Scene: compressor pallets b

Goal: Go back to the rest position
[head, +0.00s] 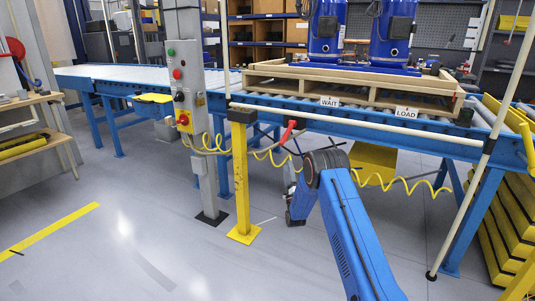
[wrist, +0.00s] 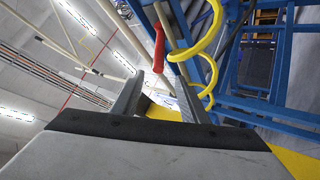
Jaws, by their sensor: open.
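My gripper (wrist: 160,88) is open in the wrist view, with its two grey fingers apart and nothing held between them. A red handle (wrist: 158,48) hangs just beyond the fingertips, beside a yellow coiled hose (wrist: 210,45). In the head view my blue arm reaches down in front of the conveyor (head: 440,139), and my fingers cannot be made out there. The red handle (head: 288,131) shows at the conveyor's front edge, above my wrist, with the yellow coiled hose (head: 402,181) strung below the conveyor.
A wooden pallet (head: 385,98) with blue compressors (head: 392,30) sits on the conveyor. A grey control post (head: 188,110) and a yellow post (head: 241,180) stand left of my arm. A white pole (head: 463,210) stands to the right. The floor at front left is clear.

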